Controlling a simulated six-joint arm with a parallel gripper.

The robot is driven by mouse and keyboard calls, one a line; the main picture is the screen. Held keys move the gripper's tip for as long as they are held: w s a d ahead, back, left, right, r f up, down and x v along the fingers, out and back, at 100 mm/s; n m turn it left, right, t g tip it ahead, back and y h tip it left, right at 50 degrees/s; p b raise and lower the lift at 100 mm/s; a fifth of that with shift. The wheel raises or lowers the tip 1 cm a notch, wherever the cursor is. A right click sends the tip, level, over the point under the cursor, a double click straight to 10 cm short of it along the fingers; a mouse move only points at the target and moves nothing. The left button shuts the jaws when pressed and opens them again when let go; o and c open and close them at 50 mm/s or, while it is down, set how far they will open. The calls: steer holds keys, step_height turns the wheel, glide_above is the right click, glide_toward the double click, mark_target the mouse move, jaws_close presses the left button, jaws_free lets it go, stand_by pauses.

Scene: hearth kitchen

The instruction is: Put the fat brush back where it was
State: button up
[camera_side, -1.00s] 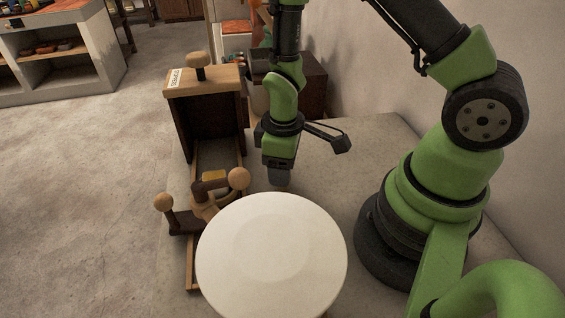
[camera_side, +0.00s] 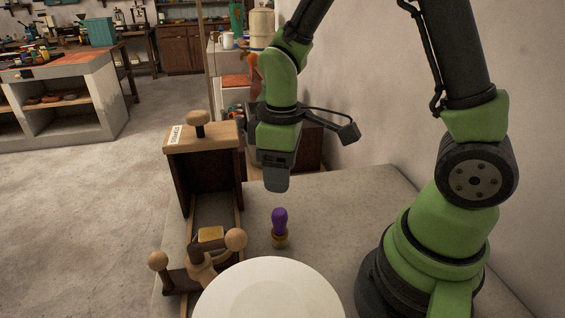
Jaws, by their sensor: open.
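A small purple-handled thing with a tan-brown lower end (camera_side: 280,228), likely the fat brush, stands upright on the grey tabletop (camera_side: 330,215), behind the round white disc. My gripper (camera_side: 277,183) hangs just above it, pointing down, apart from it and empty. I see the jaws from the side, so the gap between the fingers does not show.
The round white disc (camera_side: 270,298) fills the front. A wooden drawer-like box (camera_side: 203,165) with a knob and label stands at left. Wooden parts with round knobs (camera_side: 205,262) lie in front of it. A wall borders the right; tabletop behind the purple thing is clear.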

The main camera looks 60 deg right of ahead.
steer(key=s+a+r+m+t+y, duration=0.2)
steer(key=s+r+m+t, duration=0.5)
steer(key=r, duration=0.8)
steer(key=s+m, duration=0.1)
steer(key=s, duration=0.2)
steer(key=shift+s+r, duration=0.2)
steer(key=shift+r, duration=0.05)
